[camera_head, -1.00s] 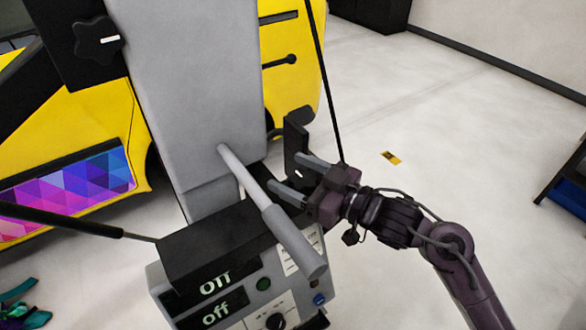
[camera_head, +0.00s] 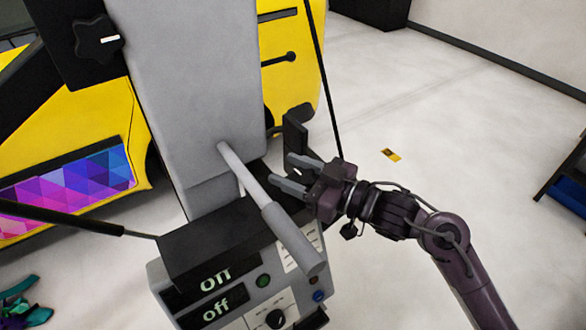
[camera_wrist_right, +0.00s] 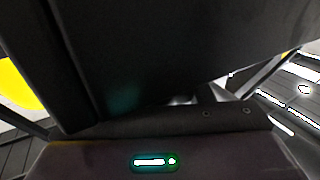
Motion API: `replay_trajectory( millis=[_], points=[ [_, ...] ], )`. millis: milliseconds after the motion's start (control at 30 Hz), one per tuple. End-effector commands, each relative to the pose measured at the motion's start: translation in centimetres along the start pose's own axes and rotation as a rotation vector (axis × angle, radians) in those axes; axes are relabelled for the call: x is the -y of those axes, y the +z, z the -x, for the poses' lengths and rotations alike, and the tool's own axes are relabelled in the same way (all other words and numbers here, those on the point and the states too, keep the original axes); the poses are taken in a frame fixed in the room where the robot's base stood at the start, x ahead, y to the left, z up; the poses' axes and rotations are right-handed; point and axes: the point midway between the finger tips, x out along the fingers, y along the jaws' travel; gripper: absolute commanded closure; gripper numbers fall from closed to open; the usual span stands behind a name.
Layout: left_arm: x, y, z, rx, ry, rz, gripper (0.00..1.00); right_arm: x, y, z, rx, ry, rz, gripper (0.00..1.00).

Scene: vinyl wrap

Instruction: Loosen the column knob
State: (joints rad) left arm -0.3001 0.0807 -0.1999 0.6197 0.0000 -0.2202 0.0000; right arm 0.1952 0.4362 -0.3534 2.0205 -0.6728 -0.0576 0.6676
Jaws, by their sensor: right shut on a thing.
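A black lobed knob (camera_head: 97,39) with a white mark is at the upper left, on a black plate beside the grey column (camera_head: 190,90). My right gripper (camera_head: 283,170) is low at the column's right side, far from that knob. Its two grey fingers point left and are shut on a dark part there, beside an upright black bracket (camera_head: 295,134). What exactly lies between the fingers is hard to tell. In the right wrist view a large dark surface (camera_wrist_right: 180,50) fills most of the picture. My left gripper is out of view.
A grey handle bar (camera_head: 270,205) slants in front of the column over a control box (camera_head: 250,285) with buttons and a dial. A yellow vehicle (camera_head: 295,70) stands behind. A dark stand (camera_head: 565,175) is at the right edge.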

Motion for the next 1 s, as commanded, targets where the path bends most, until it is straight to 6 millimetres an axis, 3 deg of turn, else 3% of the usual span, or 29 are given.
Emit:
replay_trajectory(
  millis=[233, 600, 1000],
  points=[
    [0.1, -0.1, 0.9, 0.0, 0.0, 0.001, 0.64, 0.1, -0.1, 0.0, 0.003, -0.15, 0.002, 0.76],
    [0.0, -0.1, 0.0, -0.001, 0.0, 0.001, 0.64, 0.5, 0.1, 0.1, 0.001, -0.386, 0.001, 0.76],
    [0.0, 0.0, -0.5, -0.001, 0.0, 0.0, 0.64, 0.8, 0.0, 0.2, 0.0, -0.484, 0.001, 0.76]
  ],
)
